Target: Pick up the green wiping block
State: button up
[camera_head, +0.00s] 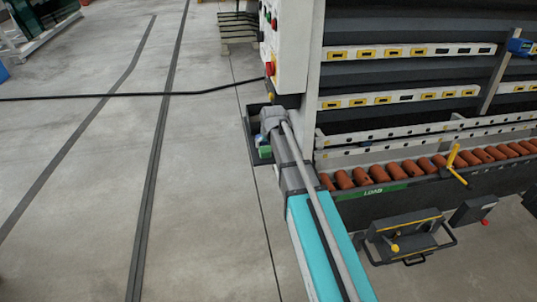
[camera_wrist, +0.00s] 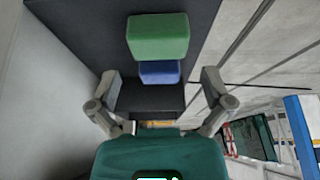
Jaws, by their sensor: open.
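The green wiping block (camera_wrist: 158,38) sits on a dark tray surface (camera_wrist: 85,22) in the wrist view, above the space between my fingertips. A blue block (camera_wrist: 160,72) is right beside it, nearer my gripper in the picture. My gripper (camera_wrist: 161,78) is open, with one finger on each side and nothing held. The blocks lie ahead of the fingers; I cannot tell the exact gap. In the head view, the green block (camera_head: 264,153) shows small beside my wrist, in the dark tray (camera_head: 250,127) on the machine's side. My arm hides part of the tray.
The washer's control panel (camera_head: 285,45) with buttons rises just behind the tray. A conveyor of orange rollers (camera_head: 400,170) runs to the right. A black cable (camera_head: 120,97) crosses the floor. The concrete floor at left is open.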

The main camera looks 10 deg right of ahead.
aim_at(267, 149)
dwell(0.3)
jog(key=shift+b+x, duration=2.4)
jog(key=shift+x, duration=0.2)
jog(key=shift+w, duration=0.1)
jog(key=c, duration=0.7)
jog(key=shift+r, duration=0.1)
jog(key=shift+r+p, duration=1.25)
jog(key=shift+p, duration=0.1)
jog(key=s+d+r+p, duration=0.6)
jog(key=s+r+p, duration=0.1)
jog(key=s+d+r+p, duration=0.3)
jog(key=shift+s+d+r, duration=0.15)
jog(key=shift+s+r, duration=0.05)
jog(key=shift+s, duration=0.1)
